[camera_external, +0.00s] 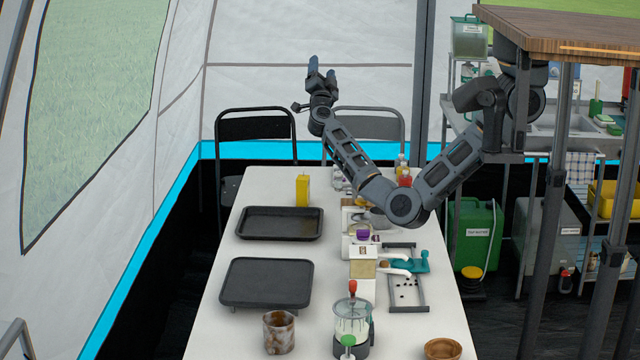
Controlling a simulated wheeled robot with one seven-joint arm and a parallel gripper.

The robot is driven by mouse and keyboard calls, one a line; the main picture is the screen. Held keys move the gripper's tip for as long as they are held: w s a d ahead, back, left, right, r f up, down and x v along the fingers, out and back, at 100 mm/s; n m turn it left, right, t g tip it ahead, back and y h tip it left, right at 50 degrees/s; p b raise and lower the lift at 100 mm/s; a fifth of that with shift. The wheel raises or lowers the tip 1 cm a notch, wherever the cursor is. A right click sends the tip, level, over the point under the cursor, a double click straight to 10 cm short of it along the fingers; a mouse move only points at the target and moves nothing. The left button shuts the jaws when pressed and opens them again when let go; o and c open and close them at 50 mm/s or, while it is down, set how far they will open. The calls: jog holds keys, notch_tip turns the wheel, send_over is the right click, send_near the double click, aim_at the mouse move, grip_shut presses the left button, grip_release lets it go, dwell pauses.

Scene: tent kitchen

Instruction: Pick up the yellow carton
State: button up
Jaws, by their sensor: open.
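A small upright yellow carton (303,190) stands near the far left end of the white table (330,195), just behind a black tray. My gripper (321,69) is raised high above the far end of the table, with its fingers pointing up. It is open and empty, well apart from the carton. My arm reaches in from the right over the table and hides some items in the middle.
Two black trays (280,223) (266,283) lie on the left side. A row of jars and boxes runs along the middle, with a blender (352,325) in front. A brown cup (279,333) and wooden bowl (443,349) stand near the front.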

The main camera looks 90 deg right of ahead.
jog(key=s+d+f+g+y+b, duration=0.1)
jog(key=d+f+g+y+b, duration=0.2)
jog(key=d+f, duration=0.45)
jog(key=n+y+b, duration=0.8)
jog(key=b, duration=0.1)
send_near(302, 179)
jog(key=w+x, duration=0.1)
jog(key=x, duration=0.3)
jog(key=shift+t, duration=0.3)
jog(key=x, duration=0.5)
jog(key=s+b+x, duration=0.1)
jog(key=x, duration=0.2)
jog(key=shift+s+a+r, duration=0.1)
jog(key=shift+a, duration=0.05)
jog(key=c, duration=1)
jog(key=shift+c, duration=0.2)
